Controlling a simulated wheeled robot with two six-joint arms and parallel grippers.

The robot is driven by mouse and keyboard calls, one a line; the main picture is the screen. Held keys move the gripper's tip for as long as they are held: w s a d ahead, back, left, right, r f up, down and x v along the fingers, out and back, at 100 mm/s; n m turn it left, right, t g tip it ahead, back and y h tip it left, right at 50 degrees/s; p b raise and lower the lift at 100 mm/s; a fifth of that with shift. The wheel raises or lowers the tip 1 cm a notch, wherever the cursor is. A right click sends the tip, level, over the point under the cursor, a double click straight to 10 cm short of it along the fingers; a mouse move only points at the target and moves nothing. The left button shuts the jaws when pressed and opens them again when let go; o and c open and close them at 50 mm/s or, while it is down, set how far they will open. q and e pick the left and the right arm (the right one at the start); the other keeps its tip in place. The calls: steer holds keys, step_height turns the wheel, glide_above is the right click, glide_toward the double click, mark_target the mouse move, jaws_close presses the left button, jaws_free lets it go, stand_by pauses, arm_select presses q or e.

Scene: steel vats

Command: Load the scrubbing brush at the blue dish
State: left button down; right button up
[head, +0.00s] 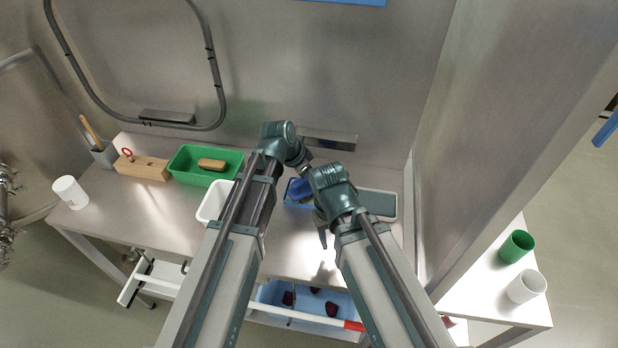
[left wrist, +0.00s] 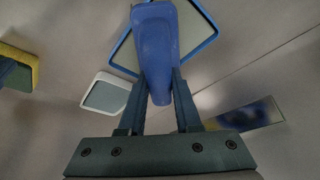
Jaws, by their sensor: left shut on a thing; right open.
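My left gripper (left wrist: 158,100) is shut on a blue scrubbing brush (left wrist: 158,45), its narrow end between the fingers. In the left wrist view the brush overlaps a blue-rimmed dish (left wrist: 205,18); I cannot tell whether they touch. In the head view the brush (head: 299,188) shows just beyond my right wrist, with part of the blue dish (head: 288,196) beside it. My left gripper's fingers are mostly hidden there. My right gripper (head: 322,236) is open and empty, pointing down in front of the dish.
A grey, pale-rimmed tray (head: 378,204) lies right of the dish. A white tub (head: 212,202), green tray (head: 183,178) with a tan block, wooden block (head: 142,168) and white cup (head: 70,192) stand left. A steel ledge (head: 328,139) juts from the back wall.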

stand_by(0.4)
arm_select(q)
step_height(320, 180, up, 7)
steer(key=p, duration=0.7)
arm_select(e)
step_height(320, 180, up, 7)
